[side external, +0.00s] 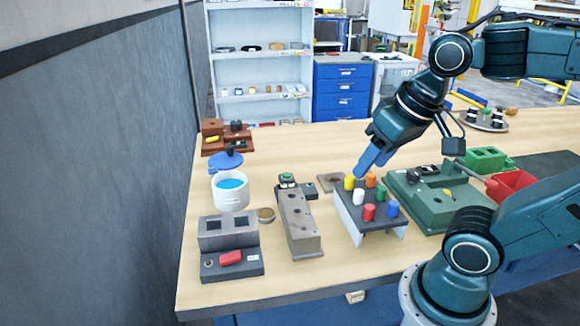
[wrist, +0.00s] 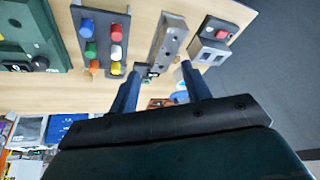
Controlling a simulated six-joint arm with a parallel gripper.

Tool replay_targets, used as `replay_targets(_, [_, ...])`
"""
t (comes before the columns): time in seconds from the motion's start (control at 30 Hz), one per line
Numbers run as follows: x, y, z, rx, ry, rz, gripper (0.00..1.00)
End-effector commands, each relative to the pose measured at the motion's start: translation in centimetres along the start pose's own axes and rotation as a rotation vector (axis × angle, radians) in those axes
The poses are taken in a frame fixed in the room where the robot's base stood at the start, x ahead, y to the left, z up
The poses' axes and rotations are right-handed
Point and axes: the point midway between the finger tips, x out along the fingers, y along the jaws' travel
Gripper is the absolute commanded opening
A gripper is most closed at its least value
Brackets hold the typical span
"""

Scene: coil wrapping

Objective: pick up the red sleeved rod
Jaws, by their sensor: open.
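The red sleeved rod (side external: 368,212) stands upright at the near edge of a dark rack (side external: 385,228) on light legs. It also shows in the wrist view (wrist: 116,32), beside the blue rod (wrist: 85,28). My gripper (side external: 368,168) is above the far side of the rack, over the yellow rod (side external: 349,183) and orange rod (side external: 370,179), apart from the red one. In the wrist view, my gripper (wrist: 160,70) has its fingers spread, with nothing held between them. The white rod (side external: 358,197) stands just behind the red rod, and the green rod (side external: 381,192) behind the blue.
A long grey block with holes (side external: 299,225) is left of the rack. A green fixture (side external: 425,195) stands close on its right. A white pot of blue liquid (side external: 231,190) and a grey box with a red piece (side external: 231,258) are further left. The table front is clear.

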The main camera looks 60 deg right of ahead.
Motion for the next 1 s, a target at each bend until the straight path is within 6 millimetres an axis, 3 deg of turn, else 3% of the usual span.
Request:
replay_targets(0.7, [1.9,6.5,-2.9,1.27,-0.245,0.306,0.48])
replay_targets(1.0, [2.2,7.6,-3.2,1.472,-0.265,0.372,0.48])
